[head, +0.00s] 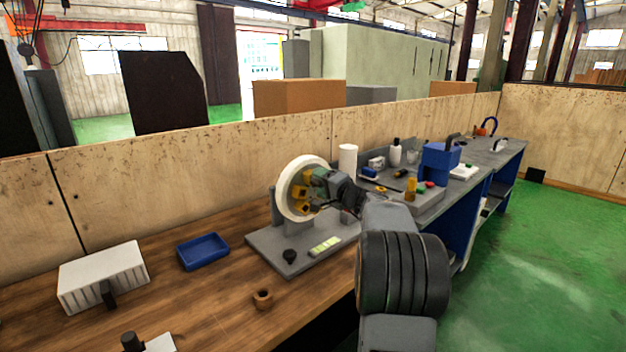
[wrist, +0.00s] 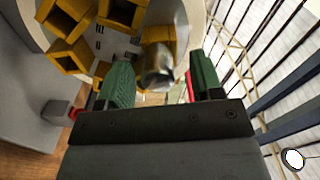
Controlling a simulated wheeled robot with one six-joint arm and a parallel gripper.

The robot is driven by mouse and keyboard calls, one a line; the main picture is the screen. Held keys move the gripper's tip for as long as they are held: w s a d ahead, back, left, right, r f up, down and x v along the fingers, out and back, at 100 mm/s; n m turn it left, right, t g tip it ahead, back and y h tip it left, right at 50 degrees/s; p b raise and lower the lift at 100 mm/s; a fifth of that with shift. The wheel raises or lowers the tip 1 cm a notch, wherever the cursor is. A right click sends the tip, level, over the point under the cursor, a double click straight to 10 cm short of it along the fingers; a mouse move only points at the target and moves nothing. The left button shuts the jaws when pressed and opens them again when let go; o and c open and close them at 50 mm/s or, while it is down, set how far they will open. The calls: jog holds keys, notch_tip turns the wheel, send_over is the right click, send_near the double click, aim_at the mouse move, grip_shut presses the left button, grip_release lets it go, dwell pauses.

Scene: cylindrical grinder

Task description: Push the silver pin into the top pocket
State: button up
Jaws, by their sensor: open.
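The white wheel (head: 288,172) stands upright on a grey base, with yellow square pockets on its face. In the wrist view the yellow pockets (wrist: 70,55) sit at upper left, and another yellow pocket (wrist: 163,38) is straight ahead of my gripper. A silver pin (wrist: 158,70) shows at that pocket's near end, between my fingertips in the picture; how deep it sits I cannot tell. My gripper (wrist: 162,80) is open, with green fingers apart on either side of the pin. In the head view my gripper (head: 318,182) is close to the wheel's face and hides part of it.
A blue tray (head: 203,251), a white ribbed box (head: 104,277) and a brown ring (head: 263,299) are on the wooden bench. A blue bin (head: 440,158) stands farther back on the right.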

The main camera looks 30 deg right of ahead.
jog(key=s+d+b, duration=0.2)
jog(key=s, duration=1.1)
jog(key=shift+s+d, duration=0.2)
jog(key=shift+s, duration=0.15)
notch_tip(320, 180, down, 8)
jog(key=s+a+m+g, duration=0.1)
jog(key=s+a+g, duration=0.1)
jog(key=g, duration=0.2)
jog(key=s+a+f+n+g+p, duration=0.2)
jog(key=s+a+f+g, duration=0.15)
jog(key=a, duration=0.25)
jog(key=s+a+f+n+g+p, duration=0.2)
jog(key=a+g, duration=0.2)
jog(key=a, duration=0.2)
jog(key=s+a+r+n+g+h+p, duration=0.1)
jog(key=s+a+r+n+p, duration=0.1)
jog(key=a, duration=0.5)
jog(key=s+a+r+n+g+h+p, duration=0.1)
jog(key=s+a+r+n+h+p, duration=0.1)
jog(key=s+a+n+p, duration=0.3)
jog(key=s+a+r+n, duration=0.1)
jog(key=a+n, duration=0.1)
jog(key=n, duration=0.1)
jog(key=shift+a+r+g, duration=0.25)
jog(key=shift+r+g, duration=0.05)
jog(key=shift+g, duration=0.05)
